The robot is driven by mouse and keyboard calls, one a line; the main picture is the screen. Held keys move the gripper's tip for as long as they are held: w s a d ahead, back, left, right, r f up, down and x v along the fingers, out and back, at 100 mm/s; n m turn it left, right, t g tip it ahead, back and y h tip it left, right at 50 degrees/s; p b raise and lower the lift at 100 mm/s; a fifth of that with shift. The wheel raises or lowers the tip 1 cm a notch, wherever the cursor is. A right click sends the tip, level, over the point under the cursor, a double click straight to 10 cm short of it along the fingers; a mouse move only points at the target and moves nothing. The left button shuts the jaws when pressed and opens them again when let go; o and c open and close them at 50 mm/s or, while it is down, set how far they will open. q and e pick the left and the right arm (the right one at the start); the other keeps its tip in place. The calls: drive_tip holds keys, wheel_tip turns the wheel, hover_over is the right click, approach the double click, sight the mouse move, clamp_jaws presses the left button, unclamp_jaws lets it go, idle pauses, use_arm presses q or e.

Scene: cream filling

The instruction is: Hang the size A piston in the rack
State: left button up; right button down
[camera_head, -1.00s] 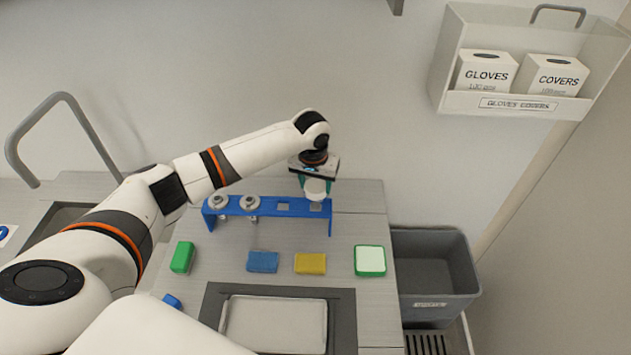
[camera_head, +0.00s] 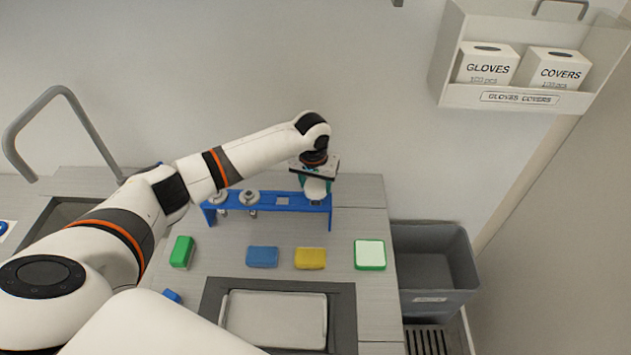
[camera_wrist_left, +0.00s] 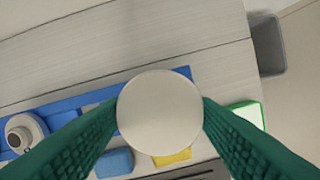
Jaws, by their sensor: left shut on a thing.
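My left gripper (camera_head: 316,184) is over the right end of the blue rack (camera_head: 265,201). Its green fingers are shut on a pale, round-topped piston (camera_wrist_left: 160,112), which also shows in the head view (camera_head: 315,190). The held piston covers the rack's right end in the left wrist view, so I cannot tell whether it sits in the slot there. Two metal pistons (camera_head: 219,198) (camera_head: 250,198) hang in the rack's left slots. An empty square slot (camera_head: 283,201) lies between them and my gripper. No size mark is readable. My right gripper is not in view.
Green (camera_head: 182,252), blue (camera_head: 262,257) and yellow (camera_head: 310,258) sponges and a green-rimmed white pad (camera_head: 370,254) lie in front of the rack. A metal tray (camera_head: 275,320) is nearer. A grey bin (camera_head: 433,265) stands right of the table.

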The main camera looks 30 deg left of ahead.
use_arm(q)
drive_tip(key=shift+f, duration=0.15)
drive_tip(key=shift+f, duration=0.7)
drive_tip(key=shift+f, duration=0.1)
drive_tip(key=shift+f, duration=0.55)
drive_tip(key=shift+f, duration=0.2)
idle(0.8)
drive_tip(key=o, duration=1.2)
drive_tip(key=shift+r+p, duration=0.35)
drive_tip(key=shift+r, duration=3.15)
